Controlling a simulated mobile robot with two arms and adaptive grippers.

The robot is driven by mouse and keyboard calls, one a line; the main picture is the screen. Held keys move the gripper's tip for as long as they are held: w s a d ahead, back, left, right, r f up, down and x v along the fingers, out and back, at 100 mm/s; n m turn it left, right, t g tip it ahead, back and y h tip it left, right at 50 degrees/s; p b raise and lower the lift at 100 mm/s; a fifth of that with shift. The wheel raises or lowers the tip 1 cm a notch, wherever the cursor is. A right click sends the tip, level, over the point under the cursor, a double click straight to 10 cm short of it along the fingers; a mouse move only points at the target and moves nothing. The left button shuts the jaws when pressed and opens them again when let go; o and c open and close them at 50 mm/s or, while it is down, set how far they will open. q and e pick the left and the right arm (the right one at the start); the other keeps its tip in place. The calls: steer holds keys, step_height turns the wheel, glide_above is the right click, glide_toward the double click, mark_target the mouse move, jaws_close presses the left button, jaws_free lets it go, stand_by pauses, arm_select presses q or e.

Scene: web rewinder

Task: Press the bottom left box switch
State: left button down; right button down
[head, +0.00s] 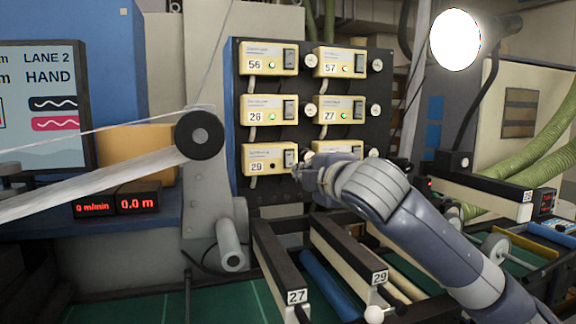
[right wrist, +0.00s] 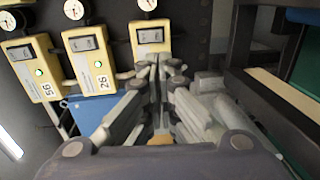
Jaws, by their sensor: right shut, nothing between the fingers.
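The bottom left box (head: 262,153) is yellow, labelled 29, on a dark upright panel. Its dark rocker switch (head: 289,158) is on the box's right side; its small lamp looks unlit. My right gripper (head: 303,170) is shut and empty, its tips just right of and slightly below this switch. In the right wrist view the shut fingers (right wrist: 156,66) point at the lower part of a yellow box (right wrist: 150,53), whose switch (right wrist: 150,36) shows just beyond the tips. I cannot tell whether they touch. My left gripper is not in view.
Several similar boxes share the panel (head: 304,95), including box 26 (head: 262,115) directly above and a bottom right box (head: 335,146) partly behind my right gripper. Round gauges sit beside the boxes. Rails labelled 27 (head: 297,296) and 29 (head: 379,277) lie below.

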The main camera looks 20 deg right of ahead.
steer(key=p, duration=0.6)
glide_toward(290, 159)
steer(key=w, duration=0.1)
steer(key=w+a+f, duration=0.1)
steer(key=w, duration=0.1)
steer(key=w+f, duration=0.1)
steer(key=w, duration=0.1)
steer(key=shift+w+a, duration=0.15)
steer(key=shift+a, duration=0.25)
steer(key=shift+w+f, duration=0.15)
steer(key=shift+w, duration=0.4)
steer(key=shift+w+f, duration=0.1)
steer(key=shift+w, duration=0.05)
